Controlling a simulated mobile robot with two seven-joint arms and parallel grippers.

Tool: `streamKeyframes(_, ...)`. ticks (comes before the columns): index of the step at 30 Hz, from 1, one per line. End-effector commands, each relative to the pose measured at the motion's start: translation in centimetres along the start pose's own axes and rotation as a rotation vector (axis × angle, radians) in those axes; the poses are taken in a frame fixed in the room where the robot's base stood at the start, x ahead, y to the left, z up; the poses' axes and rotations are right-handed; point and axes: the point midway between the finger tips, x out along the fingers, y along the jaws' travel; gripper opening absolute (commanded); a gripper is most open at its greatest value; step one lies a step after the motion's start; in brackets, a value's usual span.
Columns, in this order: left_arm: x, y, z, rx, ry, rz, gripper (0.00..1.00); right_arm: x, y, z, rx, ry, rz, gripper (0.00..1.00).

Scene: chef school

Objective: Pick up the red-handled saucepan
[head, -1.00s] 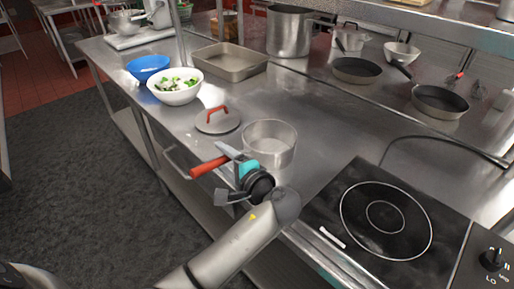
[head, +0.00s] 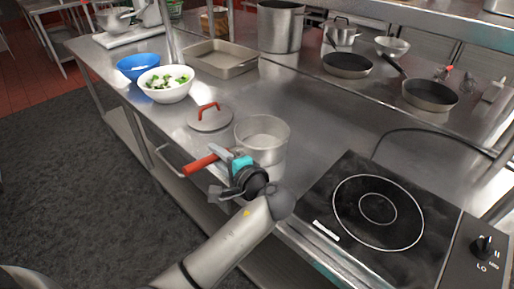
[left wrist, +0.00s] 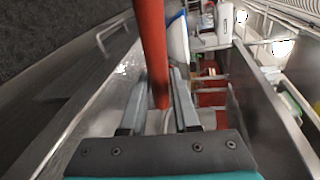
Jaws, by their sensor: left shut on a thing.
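The saucepan (head: 263,132) is a grey metal pot with a red handle (head: 201,163) pointing left, near the counter's front edge. It is upright; I cannot tell whether its base touches the counter. My left gripper (head: 222,158), with a teal band, is shut on the red handle close to the pot. In the left wrist view the red handle (left wrist: 152,45) runs between the two grey fingers of the gripper (left wrist: 160,100). A grey lid (head: 210,118) with a red grip lies on the counter behind the handle. My right gripper is not in view.
A black cooktop (head: 378,210) is to the right of the saucepan. A white salad bowl (head: 165,92), a blue bowl (head: 140,68) and a baking tray (head: 222,66) stand farther back. A front rail (head: 168,163) borders the counter.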

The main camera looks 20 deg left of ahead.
Motion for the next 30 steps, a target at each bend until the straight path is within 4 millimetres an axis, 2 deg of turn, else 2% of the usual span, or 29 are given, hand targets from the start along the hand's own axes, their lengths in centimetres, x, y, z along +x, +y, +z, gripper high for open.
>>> streamKeyframes(9, 0.03, 0.04, 0.02, 0.001, -0.001, 0.001, 0.0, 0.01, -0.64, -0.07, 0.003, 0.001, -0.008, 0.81)
streamKeyframes(30, 0.04, -0.11, 0.01, -0.004, -0.001, -0.002, 0.0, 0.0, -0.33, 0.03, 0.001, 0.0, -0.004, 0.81)
